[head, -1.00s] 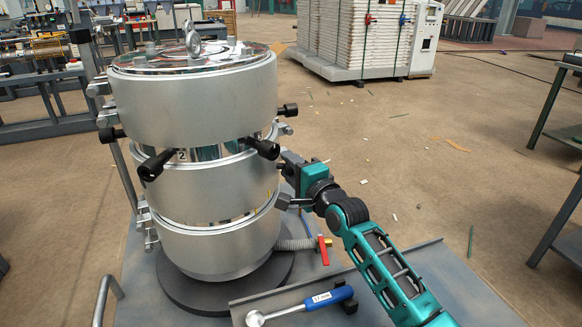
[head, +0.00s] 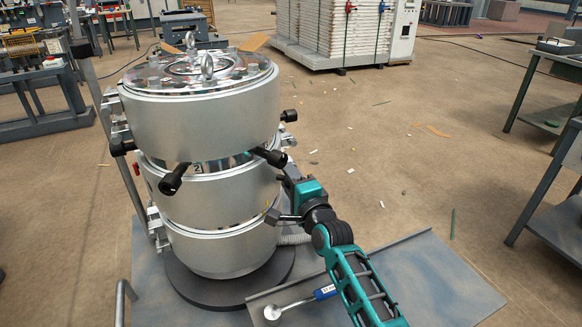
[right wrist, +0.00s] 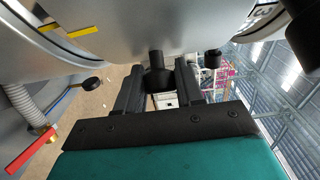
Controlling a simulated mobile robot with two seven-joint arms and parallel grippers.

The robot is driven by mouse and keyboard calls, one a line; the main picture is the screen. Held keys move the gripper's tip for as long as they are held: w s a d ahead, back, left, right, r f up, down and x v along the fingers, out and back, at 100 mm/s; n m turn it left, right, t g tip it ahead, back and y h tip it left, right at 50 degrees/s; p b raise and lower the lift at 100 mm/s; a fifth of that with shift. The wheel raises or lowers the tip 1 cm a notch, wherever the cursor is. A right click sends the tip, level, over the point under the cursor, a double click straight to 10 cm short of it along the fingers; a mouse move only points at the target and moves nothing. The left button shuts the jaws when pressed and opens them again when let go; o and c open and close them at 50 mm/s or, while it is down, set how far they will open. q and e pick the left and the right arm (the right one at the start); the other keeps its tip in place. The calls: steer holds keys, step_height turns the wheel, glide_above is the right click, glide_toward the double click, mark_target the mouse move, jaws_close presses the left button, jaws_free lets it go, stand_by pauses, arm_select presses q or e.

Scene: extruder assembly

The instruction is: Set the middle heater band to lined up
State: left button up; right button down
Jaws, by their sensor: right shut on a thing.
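The middle heater band (head: 215,200) is the middle silver ring of the upright barrel in the head view, between the top band (head: 205,120) and the bottom band (head: 215,245). My right gripper (head: 286,186) is at its right side. In the right wrist view, my right gripper's fingers (right wrist: 158,88) are shut on a black knob (right wrist: 158,76) on a short stem from a silver band. Two yellow marks show there, one on the near band (right wrist: 85,31) and one beside it (right wrist: 48,27); they look offset. The fingertips are partly hidden in the head view. My left gripper is out of view.
Black handles (head: 172,180) stick out from the barrel's front near a "2" label. A tool with a blue handle (head: 325,292) lies on the base plate. A red-handled valve (right wrist: 28,150) and grey hose (right wrist: 22,108) are low beside the barrel. Floor to the right is open.

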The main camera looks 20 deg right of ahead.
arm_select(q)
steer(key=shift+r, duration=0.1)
arm_select(e)
steer(key=shift+s+a, duration=0.1)
steer(key=c, duration=0.8)
jaws_free()
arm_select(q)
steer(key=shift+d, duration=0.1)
arm_select(e)
steer(key=shift+s, duration=0.1)
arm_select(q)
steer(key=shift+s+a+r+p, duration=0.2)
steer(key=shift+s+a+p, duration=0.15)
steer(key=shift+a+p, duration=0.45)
arm_select(e)
steer(key=shift+s+d, duration=0.2)
steer(key=shift+s, duration=1.95)
steer(key=shift+s+d, duration=0.15)
steer(key=shift+s, duration=1.95)
steer(key=shift+s+d, duration=0.2)
steer(key=shift+s, duration=1.95)
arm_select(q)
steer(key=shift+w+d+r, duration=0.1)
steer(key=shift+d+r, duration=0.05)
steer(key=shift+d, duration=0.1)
